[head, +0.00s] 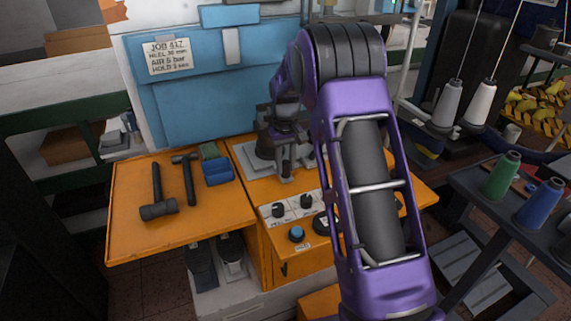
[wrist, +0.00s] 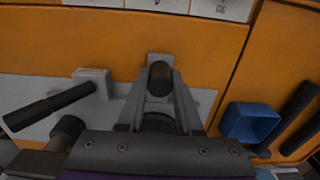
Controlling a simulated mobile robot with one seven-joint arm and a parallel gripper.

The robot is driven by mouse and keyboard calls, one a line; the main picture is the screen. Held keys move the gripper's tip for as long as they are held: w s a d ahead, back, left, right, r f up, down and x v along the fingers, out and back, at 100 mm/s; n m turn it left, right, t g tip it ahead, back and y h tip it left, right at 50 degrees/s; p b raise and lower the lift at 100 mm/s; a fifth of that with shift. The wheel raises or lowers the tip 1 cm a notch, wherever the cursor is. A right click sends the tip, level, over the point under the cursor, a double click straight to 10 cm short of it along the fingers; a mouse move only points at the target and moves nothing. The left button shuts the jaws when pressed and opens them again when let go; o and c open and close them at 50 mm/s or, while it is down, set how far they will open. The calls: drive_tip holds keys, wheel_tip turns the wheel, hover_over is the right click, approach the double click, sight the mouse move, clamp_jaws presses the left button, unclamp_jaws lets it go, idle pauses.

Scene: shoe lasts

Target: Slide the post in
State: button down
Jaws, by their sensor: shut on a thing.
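In the wrist view, my gripper (wrist: 160,85) has its two grey fingers closed on a dark round-ended post (wrist: 160,76). The post shows end-on between the fingertips, and its lower part is hidden. Another dark rounded part (wrist: 158,122) shows between the fingers nearer the palm; I cannot tell whether it belongs to the post. In the head view, my gripper (head: 286,165) is over the grey plate (head: 246,156) on the orange bench, and the post cannot be made out. I cannot see the hole for the post in either view.
A dark lever (wrist: 50,106) with a pale block sticks out left of my gripper in the wrist view. A blue box (head: 218,173) and two hammers (head: 158,208) lie on the bench's left side. A blue housing (head: 195,100) stands behind.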

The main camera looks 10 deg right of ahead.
drive_tip(key=w+d+p, duration=0.1)
drive_tip(key=d, duration=0.5)
drive_tip(key=w+d+p, duration=0.1)
drive_tip(key=d, duration=0.5)
drive_tip(key=w+d+p, duration=0.1)
drive_tip(key=d, duration=0.5)
drive_tip(key=shift+w+d+r, duration=0.1)
drive_tip(key=shift+w, duration=0.2)
drive_tip(key=c, duration=0.6)
unclamp_jaws()
drive_tip(key=shift+d, duration=0.15)
drive_tip(key=shift+r, duration=0.35)
wheel_tip(320, 180, up, 7)
drive_tip(key=shift+f, duration=0.15)
